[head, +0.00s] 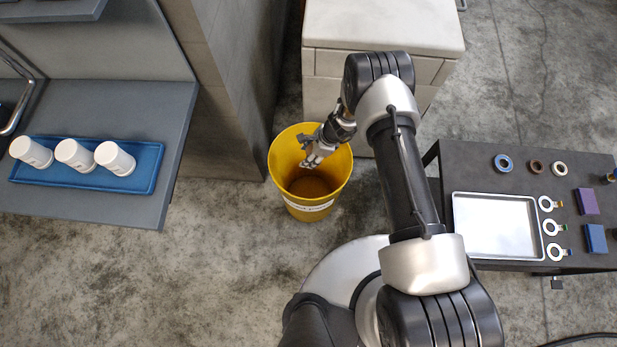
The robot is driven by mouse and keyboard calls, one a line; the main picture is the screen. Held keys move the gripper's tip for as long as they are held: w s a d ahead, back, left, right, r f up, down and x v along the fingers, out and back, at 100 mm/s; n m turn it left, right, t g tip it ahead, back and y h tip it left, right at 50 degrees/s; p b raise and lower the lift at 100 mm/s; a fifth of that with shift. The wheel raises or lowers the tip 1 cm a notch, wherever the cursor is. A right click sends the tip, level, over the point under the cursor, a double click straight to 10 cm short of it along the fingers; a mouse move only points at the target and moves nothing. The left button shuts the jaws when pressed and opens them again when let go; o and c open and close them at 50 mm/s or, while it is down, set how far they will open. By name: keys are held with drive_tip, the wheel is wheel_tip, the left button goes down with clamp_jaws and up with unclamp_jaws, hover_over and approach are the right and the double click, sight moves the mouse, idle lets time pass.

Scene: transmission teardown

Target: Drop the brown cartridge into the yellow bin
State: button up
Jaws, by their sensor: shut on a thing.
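The yellow bin (338,192) stands upright on the floor in the middle of the head view, with a white label on its front and a brownish-looking floor inside. My gripper (311,163) points down over the bin's mouth, its fingertips within the rim's outline. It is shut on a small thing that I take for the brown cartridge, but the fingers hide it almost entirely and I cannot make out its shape. I cannot tell how deep the fingertips are in the bin.
A pale cabinet (385,25) stands behind the bin. At left, a grey shelf (110,205) bears a blue tray (148,185) with three white jars. At right, a dark table (480,165) bears a silver tray (497,226), rings and coloured blocks. Floor left of the bin is clear.

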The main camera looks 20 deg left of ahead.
drive_tip(key=shift+f, duration=0.1)
drive_tip(key=o, duration=1.2)
drive_tip(key=shift+c, duration=0.2)
drive_tip(key=v, duration=1.2)
drive_tip(key=shift+d, duration=0.1)
